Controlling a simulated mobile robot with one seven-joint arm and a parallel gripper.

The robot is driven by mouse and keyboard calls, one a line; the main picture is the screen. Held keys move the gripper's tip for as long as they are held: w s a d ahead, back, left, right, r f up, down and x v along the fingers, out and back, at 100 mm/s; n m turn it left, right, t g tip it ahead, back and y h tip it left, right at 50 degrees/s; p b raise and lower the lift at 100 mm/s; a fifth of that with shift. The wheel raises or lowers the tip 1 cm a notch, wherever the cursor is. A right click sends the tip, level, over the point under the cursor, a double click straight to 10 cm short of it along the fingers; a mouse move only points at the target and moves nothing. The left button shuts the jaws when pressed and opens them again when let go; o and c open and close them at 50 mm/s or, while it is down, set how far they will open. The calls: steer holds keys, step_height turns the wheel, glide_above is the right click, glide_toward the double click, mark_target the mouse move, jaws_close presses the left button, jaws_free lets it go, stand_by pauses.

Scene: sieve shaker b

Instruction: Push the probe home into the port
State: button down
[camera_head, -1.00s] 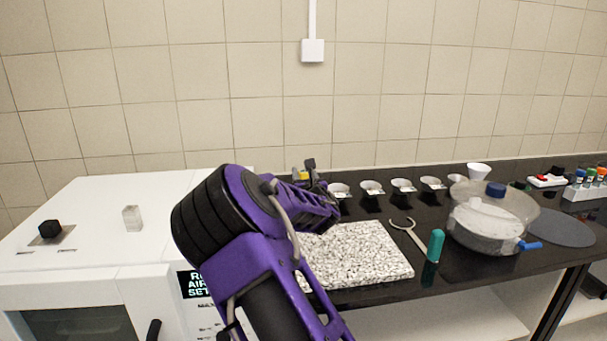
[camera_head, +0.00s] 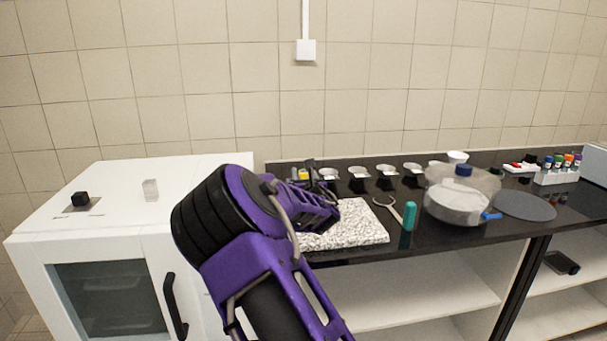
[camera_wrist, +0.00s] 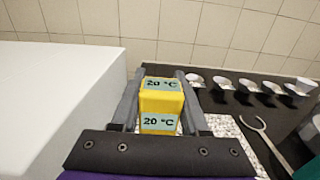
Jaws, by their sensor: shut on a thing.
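My gripper (camera_wrist: 162,76) is shut on a yellow block (camera_wrist: 161,100) with two pale labels reading "20 °C", seen between the two grey fingers in the wrist view. In the head view, a small yellow patch of the block (camera_head: 304,174) shows at the far end of my purple arm, above the bench. I cannot tell whether this block is the probe or part of it; no probe tip is visible. I cannot make out the port in either view. The white cabinet (camera_head: 125,220) stands left of my gripper, and its front is partly hidden by my arm.
A black knob (camera_head: 80,199) and a clear block (camera_head: 150,190) are on the cabinet top. Several small dishes line the back.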

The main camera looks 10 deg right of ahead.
steer(key=s+f, duration=1.9)
steer(key=s, duration=0.4)
steer(key=shift+f, duration=0.2)
